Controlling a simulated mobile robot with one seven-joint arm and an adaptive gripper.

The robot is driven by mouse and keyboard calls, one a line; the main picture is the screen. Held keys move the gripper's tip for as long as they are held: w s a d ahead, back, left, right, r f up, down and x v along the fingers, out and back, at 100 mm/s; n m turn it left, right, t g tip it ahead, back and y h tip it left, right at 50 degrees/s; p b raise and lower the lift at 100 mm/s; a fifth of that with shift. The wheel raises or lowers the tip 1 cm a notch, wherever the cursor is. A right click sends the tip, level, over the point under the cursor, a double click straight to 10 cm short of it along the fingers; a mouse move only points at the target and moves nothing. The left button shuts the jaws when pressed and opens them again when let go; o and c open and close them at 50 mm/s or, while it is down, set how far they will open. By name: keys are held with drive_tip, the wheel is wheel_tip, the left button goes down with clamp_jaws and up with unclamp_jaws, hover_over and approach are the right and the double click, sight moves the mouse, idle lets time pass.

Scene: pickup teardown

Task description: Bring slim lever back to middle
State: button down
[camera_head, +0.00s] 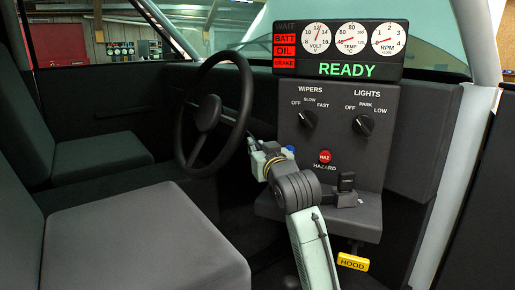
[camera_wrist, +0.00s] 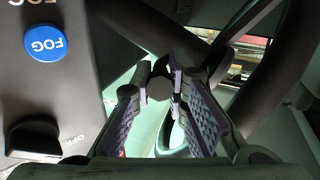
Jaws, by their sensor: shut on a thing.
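The slim lever is a thin dark stalk beside the steering wheel (camera_head: 207,112). In the wrist view, the dark rounded end of the slim lever (camera_wrist: 160,88) sits between the two finger pads. My gripper (camera_wrist: 162,75) is shut on it. In the head view, my gripper (camera_head: 257,150) reaches in just right of the wheel rim, and the lever there is mostly hidden by the gripper and wheel. I cannot tell the lever's exact angle from these views.
The dash panel (camera_head: 334,150) with wipers knob (camera_head: 307,118), lights knob (camera_head: 363,125) and red hazard button (camera_head: 325,156) is right of my gripper. A black lever (camera_head: 346,181) stands on the console. Seats fill the left.

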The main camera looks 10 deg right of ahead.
wheel_tip(320, 180, up, 2)
drive_tip(key=shift+s+r+g+p, duration=0.1)
drive_tip(key=shift+r+g+p, duration=0.15)
drive_tip(key=shift+g+p, duration=0.65)
drive_tip(key=shift+r+n+g, duration=0.5)
drive_tip(key=shift+r+g, duration=0.1)
drive_tip(key=shift+r, duration=0.2)
drive_tip(key=c, duration=1.6)
unclamp_jaws()
drive_tip(key=shift+v, duration=4.05)
drive_tip(key=shift+d, duration=0.1)
